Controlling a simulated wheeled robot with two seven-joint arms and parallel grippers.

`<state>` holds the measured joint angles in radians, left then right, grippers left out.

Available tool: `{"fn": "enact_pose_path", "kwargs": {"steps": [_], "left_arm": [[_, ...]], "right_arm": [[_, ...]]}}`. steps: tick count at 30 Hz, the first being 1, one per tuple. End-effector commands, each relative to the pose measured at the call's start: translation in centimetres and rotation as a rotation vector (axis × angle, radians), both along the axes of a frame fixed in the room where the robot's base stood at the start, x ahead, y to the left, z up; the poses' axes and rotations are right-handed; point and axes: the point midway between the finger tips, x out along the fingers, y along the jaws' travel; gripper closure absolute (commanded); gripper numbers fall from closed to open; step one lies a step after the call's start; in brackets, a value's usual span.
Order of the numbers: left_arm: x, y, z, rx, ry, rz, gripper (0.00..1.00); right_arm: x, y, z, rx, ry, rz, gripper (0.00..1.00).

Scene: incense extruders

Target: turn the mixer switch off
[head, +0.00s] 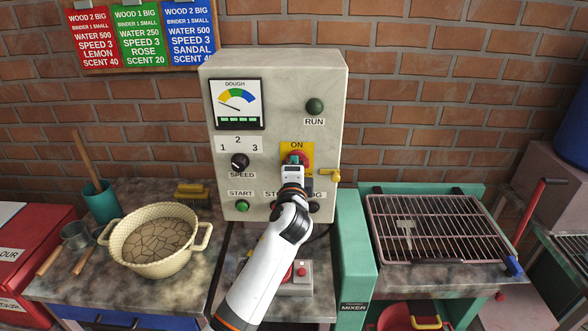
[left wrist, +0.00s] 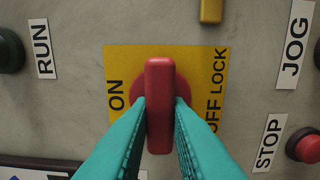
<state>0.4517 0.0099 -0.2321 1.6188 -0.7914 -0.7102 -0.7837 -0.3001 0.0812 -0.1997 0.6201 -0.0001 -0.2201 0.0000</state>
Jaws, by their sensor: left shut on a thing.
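The mixer switch is a red rotary handle on a yellow plate in the head view (head: 304,158), on the front of the grey control cabinet (head: 275,85). In the left wrist view the red handle (left wrist: 159,95) stands upright in the picture, between the ON label (left wrist: 116,94) and the OFF LOCK label (left wrist: 216,90), pointing at neither. My left gripper (head: 294,160) is at the switch, its teal fingers shut on the handle from both sides. The arm hides the lower part of the plate in the head view. My right gripper is not in view.
A yellow lock tab (head: 328,176) juts out right of the switch. The SPEED knob (head: 240,161) and green START button (head: 242,207) are to the left; the RUN lamp (head: 314,106) is above.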

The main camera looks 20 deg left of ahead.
Motion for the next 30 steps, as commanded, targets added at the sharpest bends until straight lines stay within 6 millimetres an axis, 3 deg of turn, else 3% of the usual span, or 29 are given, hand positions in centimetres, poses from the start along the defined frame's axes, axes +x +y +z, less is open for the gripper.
{"fn": "enact_pose_path", "kwargs": {"steps": [11,12,16,25,30], "left_arm": [[0.0,0.0,-0.1,-0.010,0.001,0.000,1.00],[0.0,0.0,-0.1,-0.010,0.001,0.000,0.80],[0.0,0.0,-0.1,-0.009,0.001,0.000,0.62],[-0.2,-0.1,-0.1,-0.006,-0.001,0.000,0.62],[-2.0,-0.6,-0.2,-0.007,-0.001,-0.001,0.62]], "right_arm": [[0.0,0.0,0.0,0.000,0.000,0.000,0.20],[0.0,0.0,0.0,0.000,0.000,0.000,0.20],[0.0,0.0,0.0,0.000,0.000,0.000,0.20],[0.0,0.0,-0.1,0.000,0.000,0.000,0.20],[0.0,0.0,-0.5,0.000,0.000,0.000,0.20]]}}
